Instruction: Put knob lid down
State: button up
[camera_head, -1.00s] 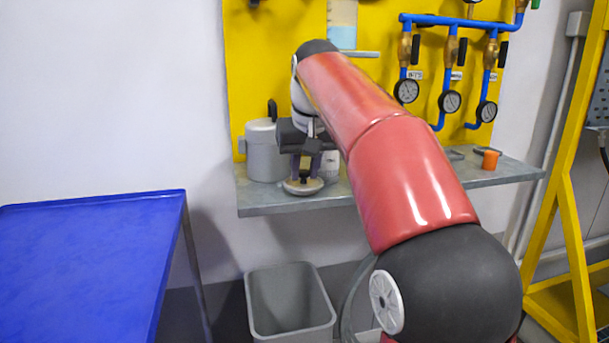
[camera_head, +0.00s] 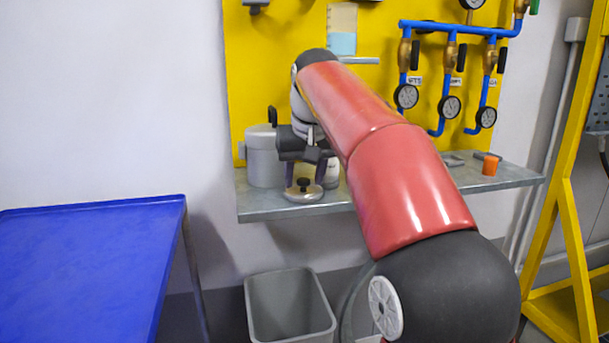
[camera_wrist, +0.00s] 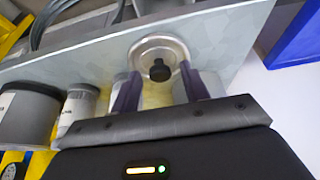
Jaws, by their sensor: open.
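The knob lid (camera_head: 303,194) is a pale round disc with a black knob on top. It lies on the grey metal shelf (camera_head: 400,195), near its front edge. The lid also shows in the wrist view (camera_wrist: 168,51), with its black knob in the middle. My gripper (camera_head: 304,186) is open above the lid. In the wrist view, the two purple fingers of my gripper (camera_wrist: 158,82) stand apart on either side of the knob, not touching it.
A grey lidded pot (camera_head: 264,158) stands on the shelf to the left of my gripper. A white jar (camera_head: 331,173) stands just behind my gripper. An orange cup (camera_head: 490,165) is farther right. A grey bin (camera_head: 290,305) stands below, and a blue table (camera_head: 90,265) is at left.

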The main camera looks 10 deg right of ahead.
jog(key=shift+p+v, duration=1.4)
jog(key=shift+v, duration=4.6)
jog(key=s+f, duration=1.2)
jog(key=f, duration=0.2)
jog(key=s+f+t, duration=0.1)
jog(key=s+f, duration=1.1)
jog(key=f, duration=0.3)
jog(key=shift+a+f, duration=0.15)
jog(key=shift+f, duration=0.1)
